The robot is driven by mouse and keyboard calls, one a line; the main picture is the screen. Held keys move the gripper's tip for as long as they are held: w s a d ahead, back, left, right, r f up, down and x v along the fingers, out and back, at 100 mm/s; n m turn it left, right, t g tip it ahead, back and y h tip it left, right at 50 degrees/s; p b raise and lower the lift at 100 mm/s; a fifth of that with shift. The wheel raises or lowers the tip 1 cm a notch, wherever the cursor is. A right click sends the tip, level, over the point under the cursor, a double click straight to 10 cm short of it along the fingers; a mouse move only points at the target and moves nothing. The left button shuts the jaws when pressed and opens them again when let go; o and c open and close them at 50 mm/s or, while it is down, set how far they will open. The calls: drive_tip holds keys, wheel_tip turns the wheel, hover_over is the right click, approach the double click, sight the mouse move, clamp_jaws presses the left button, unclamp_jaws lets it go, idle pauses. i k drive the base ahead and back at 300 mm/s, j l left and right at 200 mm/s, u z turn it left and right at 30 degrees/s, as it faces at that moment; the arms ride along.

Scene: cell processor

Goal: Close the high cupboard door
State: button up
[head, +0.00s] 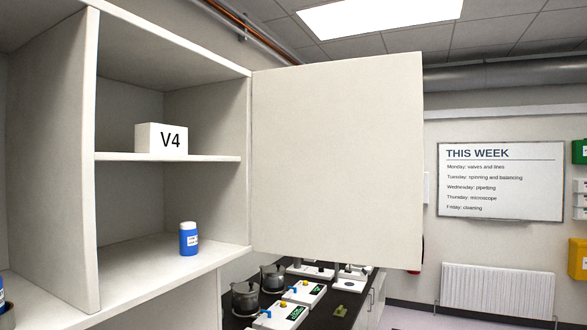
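The high cupboard (92,150) stands at the left of the head view with its right compartment uncovered. Its door (338,160) is a plain off-white panel, hinged at the right side of that compartment and swung wide open. The door's free edge is at its right, in front of the far wall. No handle shows on the face that I see. My gripper is not in the head view.
A white box marked V4 (162,139) sits on the middle shelf (200,157). A blue bottle (188,239) stands on the compartment floor. Below the door, a dark worktop (240,321) carries several devices. A whiteboard (501,181) and a radiator (498,290) are on the far wall.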

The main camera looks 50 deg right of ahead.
sight(338, 156)
drive_tip(key=l+u, duration=0.25)
drive_tip(key=u, duration=0.2)
drive_tip(key=l+u, duration=0.25)
drive_tip(key=u, duration=0.2)
drive_tip(key=k+l+u, duration=0.1)
drive_tip(key=l, duration=0.3)
drive_tip(key=k+l+u, duration=0.1)
drive_tip(key=l, duration=0.3)
drive_tip(key=k+l+u, duration=0.1)
drive_tip(key=l, duration=0.3)
drive_tip(key=k+l+u, duration=0.1)
drive_tip(key=k+l, duration=0.15)
drive_tip(key=l, duration=0.15)
drive_tip(key=k+l+u, duration=0.1)
drive_tip(key=l, duration=0.25)
drive_tip(key=k+l+u, duration=0.1)
drive_tip(key=k+l, duration=0.35)
drive_tip(key=l, duration=0.15)
drive_tip(key=k+l, duration=0.15)
drive_tip(key=l, duration=0.15)
drive_tip(key=k+l, duration=0.1)
drive_tip(key=l, duration=0.15)
